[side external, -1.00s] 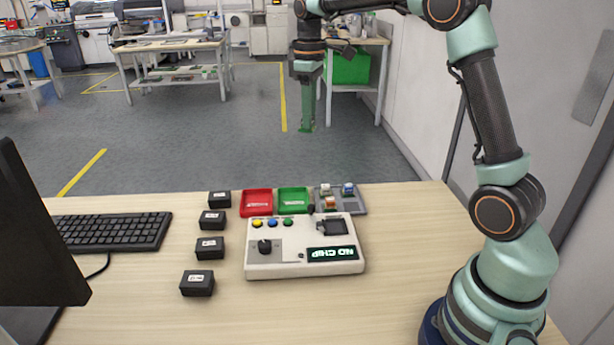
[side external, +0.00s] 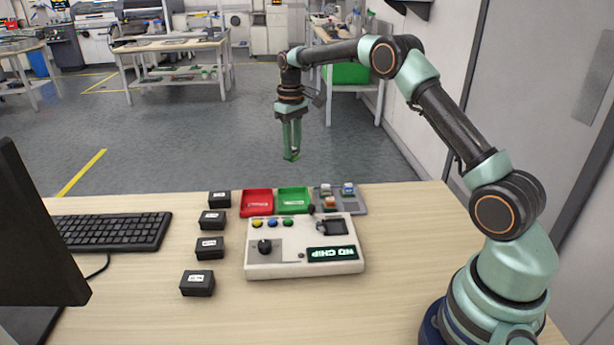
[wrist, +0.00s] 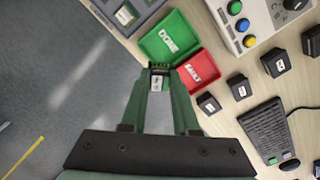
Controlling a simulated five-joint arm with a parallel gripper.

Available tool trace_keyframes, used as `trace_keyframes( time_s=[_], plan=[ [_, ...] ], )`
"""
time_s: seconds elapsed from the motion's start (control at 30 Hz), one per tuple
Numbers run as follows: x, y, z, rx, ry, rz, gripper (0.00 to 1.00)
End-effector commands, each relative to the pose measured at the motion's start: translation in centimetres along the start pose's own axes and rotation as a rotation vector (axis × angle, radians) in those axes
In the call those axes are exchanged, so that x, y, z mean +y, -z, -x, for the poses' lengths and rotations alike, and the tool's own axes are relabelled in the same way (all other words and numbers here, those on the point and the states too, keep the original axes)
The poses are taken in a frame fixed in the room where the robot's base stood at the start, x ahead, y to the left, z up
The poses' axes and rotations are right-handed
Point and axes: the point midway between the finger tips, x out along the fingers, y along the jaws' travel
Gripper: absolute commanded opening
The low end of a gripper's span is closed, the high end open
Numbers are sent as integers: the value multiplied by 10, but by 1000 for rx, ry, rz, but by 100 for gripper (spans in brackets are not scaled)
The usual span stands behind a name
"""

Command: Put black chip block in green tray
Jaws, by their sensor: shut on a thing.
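My gripper (side external: 291,157) hangs in the air beyond the far edge of the table, above and apart from the trays. In the wrist view its fingers (wrist: 160,76) are shut on the black chip block (wrist: 157,84), a small dark block with a pale label and yellowish contacts at one end. In the side view the block is too small to make out. The green tray (side external: 286,197) lies at the back of the table, right of the red tray. It also shows in the wrist view (wrist: 186,48), just past the fingertips, and looks empty apart from its label.
The red tray (side external: 256,198) touches or nearly touches the green one. A grey chip rack (side external: 355,207) with several chips stands right of it. A white tester (side external: 282,269) reading "NO CHIP" is in front. Several black boxes (side external: 197,284) and a keyboard (side external: 120,231) lie left.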

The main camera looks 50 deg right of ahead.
Motion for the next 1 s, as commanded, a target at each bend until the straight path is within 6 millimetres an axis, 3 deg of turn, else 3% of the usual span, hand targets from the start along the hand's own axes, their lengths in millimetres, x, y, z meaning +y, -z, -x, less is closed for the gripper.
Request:
trace_keyframes(
  time_s=[0.1, 0.3, 0.57, 0.8, 1.0],
  plan=[
    [0, -1, -31, -4, 1, 1, 0],
    [0, -1, -69, -2, 0, 1, 0],
    [0, 0, -86, -1, 0, 2, 0],
    [0, 0, -119, -1, 0, 2, 0],
    [0, 0, -123, 2, 0, 2, 0]
  ],
)
